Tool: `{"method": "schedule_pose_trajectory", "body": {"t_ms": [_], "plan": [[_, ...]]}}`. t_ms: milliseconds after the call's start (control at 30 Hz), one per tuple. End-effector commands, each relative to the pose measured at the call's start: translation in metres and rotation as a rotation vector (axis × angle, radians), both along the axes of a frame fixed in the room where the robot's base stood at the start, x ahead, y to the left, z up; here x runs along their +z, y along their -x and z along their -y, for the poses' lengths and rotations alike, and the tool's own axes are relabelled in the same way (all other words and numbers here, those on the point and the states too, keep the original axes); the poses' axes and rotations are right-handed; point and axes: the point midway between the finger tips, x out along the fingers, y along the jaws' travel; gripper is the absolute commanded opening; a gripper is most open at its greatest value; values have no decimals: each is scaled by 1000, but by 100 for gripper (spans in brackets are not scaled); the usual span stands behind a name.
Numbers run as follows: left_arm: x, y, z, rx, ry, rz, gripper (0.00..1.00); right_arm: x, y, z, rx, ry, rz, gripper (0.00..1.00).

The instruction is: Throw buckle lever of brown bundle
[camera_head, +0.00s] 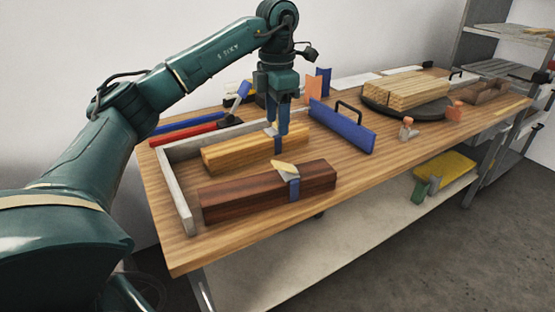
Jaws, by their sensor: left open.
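The brown bundle (240,193) lies on the wooden table near its front left edge. A blue strap (293,188) goes around it near its right part. A pale buckle lever (285,168) sits on top by the strap and sticks out to the left. My left gripper (277,128) points down over the yellow bundle (225,154) behind the brown one, apart from the brown bundle's lever. Its jaws are open; the gap between the fingers is hard to see from here. My right gripper is not in view.
A grey L-shaped fence (183,200) borders the bundles at left and back. A blue panel with a black handle (342,127) stands to the right. A round dark turntable (375,107) carries light wood sticks (405,92). Table space right of the brown bundle is clear.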

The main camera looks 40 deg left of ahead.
Motion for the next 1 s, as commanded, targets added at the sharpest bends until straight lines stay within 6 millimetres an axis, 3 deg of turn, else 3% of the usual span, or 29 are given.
{"method": "schedule_pose_trajectory", "body": {"t_ms": [300,500,933,1000], "plan": [[-69,1,0,1,-1,-4,51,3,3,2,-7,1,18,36],[-98,1,0,1,-1,-2,51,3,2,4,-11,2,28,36],[-109,0,0,1,-1,1,51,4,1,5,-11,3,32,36],[-109,0,0,1,-1,1,47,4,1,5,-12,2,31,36]]}}
